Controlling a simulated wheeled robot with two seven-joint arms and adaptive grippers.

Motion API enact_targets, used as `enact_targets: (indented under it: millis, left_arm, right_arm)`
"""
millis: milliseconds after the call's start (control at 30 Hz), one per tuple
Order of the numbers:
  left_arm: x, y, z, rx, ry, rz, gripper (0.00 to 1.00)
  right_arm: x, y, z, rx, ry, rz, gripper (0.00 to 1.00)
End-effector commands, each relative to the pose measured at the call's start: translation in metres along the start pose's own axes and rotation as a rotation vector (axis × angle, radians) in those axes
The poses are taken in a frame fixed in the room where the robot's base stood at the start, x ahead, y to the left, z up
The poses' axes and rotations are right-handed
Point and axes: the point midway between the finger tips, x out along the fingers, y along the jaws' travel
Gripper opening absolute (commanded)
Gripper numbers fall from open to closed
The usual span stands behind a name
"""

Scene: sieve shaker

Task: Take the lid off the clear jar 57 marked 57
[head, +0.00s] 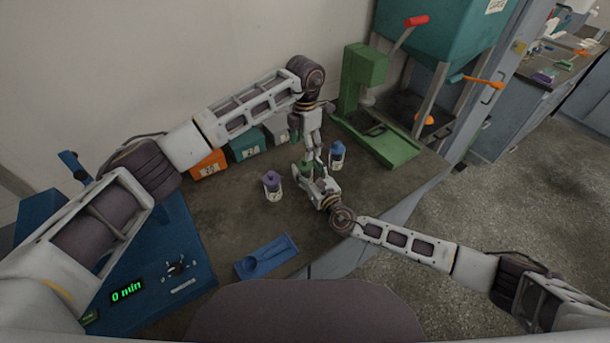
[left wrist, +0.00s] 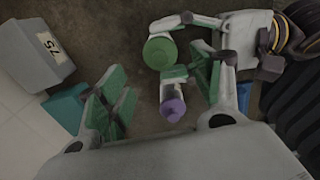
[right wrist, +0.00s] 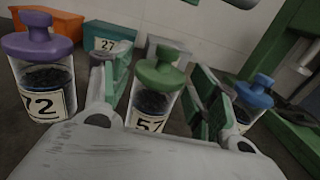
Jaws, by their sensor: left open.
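The clear jar 57 (right wrist: 150,104) has a green lid (right wrist: 159,70) with a knob and dark contents; its label is partly cut off. In the left wrist view I see its green lid (left wrist: 160,51) from above. My right gripper (right wrist: 160,85) is open, with its fingers on either side of the jar. In the head view, my right gripper (head: 307,180) is low at the jar, which is mostly hidden. My left gripper (head: 312,150) is open above and behind the jar, pointing down. In the left wrist view, the lid lies beyond the space between its fingers (left wrist: 160,90).
A purple-lidded jar (head: 272,187) stands left and a blue-lidded jar (head: 337,155) right of jar 57. Orange (head: 208,163), teal and grey bins line the wall. A green press (head: 375,120) stands at right; a blue scoop tray (head: 266,257) lies in front.

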Motion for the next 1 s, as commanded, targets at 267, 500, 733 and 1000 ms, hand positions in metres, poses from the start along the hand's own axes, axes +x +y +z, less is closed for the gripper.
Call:
enact_targets:
  millis: [267, 500, 733, 1000]
  left_arm:
    - [0.0, 0.0, 0.0, 0.0, 0.0, 0.0, 0.66]
    - [0.001, -0.001, 0.0, 0.0, 0.001, -0.002, 0.51]
    - [0.019, 0.005, -0.014, -0.021, 0.022, -0.02, 0.46]
    - [0.038, 0.037, -0.055, -0.093, 0.032, -0.048, 0.46]
  right_arm:
    - [0.0, 0.0, 0.0, 0.0, 0.0, 0.0, 0.19]
    - [0.0, 0.0, 0.0, 0.0, 0.0, 0.0, 0.04]
    - [0.0, 0.0, 0.0, 0.0, 0.0, 0.0, 0.04]
    - [0.0, 0.0, 0.0, 0.0, 0.0, -0.001, 0.04]
